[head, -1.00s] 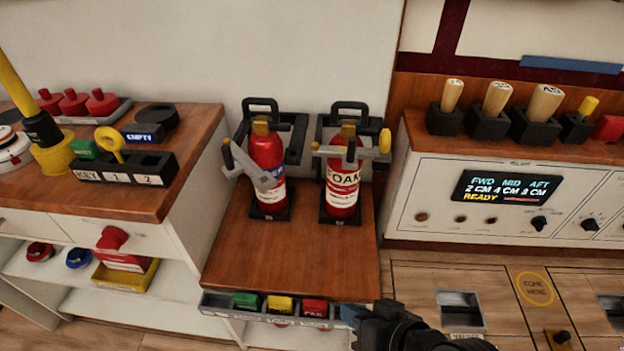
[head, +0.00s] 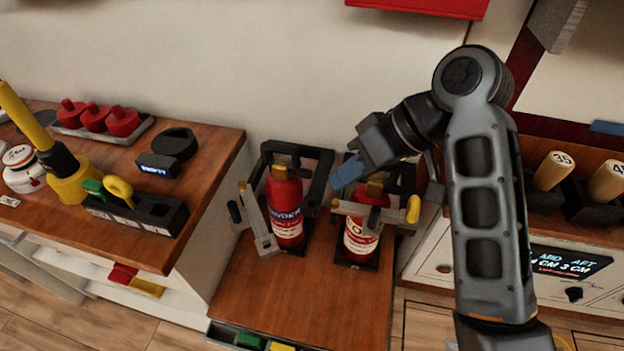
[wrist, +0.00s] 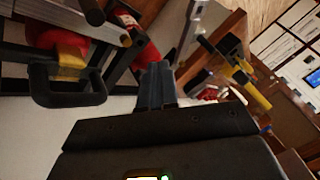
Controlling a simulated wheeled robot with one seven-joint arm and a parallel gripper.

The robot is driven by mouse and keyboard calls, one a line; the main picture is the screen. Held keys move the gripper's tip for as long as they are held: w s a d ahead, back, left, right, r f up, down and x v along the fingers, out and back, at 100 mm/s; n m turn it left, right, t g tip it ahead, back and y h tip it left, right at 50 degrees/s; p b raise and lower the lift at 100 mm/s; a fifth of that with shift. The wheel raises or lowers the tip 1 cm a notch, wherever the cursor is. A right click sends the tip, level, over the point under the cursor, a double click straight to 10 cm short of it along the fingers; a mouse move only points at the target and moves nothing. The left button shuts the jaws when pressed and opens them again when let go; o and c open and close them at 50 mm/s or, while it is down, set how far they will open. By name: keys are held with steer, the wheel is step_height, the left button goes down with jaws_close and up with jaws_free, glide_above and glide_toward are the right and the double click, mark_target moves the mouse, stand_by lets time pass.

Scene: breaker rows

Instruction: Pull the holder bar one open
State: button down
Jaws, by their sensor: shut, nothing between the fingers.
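Two red extinguishers stand in black holders on the wooden stand. The left one (head: 284,205) has a grey holder bar (head: 262,222) with a black knob (head: 235,212); this bar slants forward at the bottle's left side. The right one (head: 361,240) has a grey bar (head: 366,211) across its front, with a yellow knob (head: 413,209). I cannot tell from labels which bar is one. My gripper (head: 347,174), with blue fingertips, is shut and empty, above and behind the right extinguisher's top and apart from both knobs. Its shut fingers show in the wrist view (wrist: 155,85).
A wooden counter at left holds red knobs (head: 95,119), a key rack (head: 135,210) and a yellow post (head: 65,172). A console with wooden-handled plugs (head: 553,171) and a display (head: 570,262) is at right. The stand's front top (head: 290,290) is clear.

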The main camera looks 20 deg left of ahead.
steer(key=s+a+f+p, duration=0.1)
steer(key=s+a+f, duration=0.3)
steer(key=a+f, duration=0.3)
steer(key=shift+a+f, duration=0.4)
steer(key=shift+a, duration=0.3)
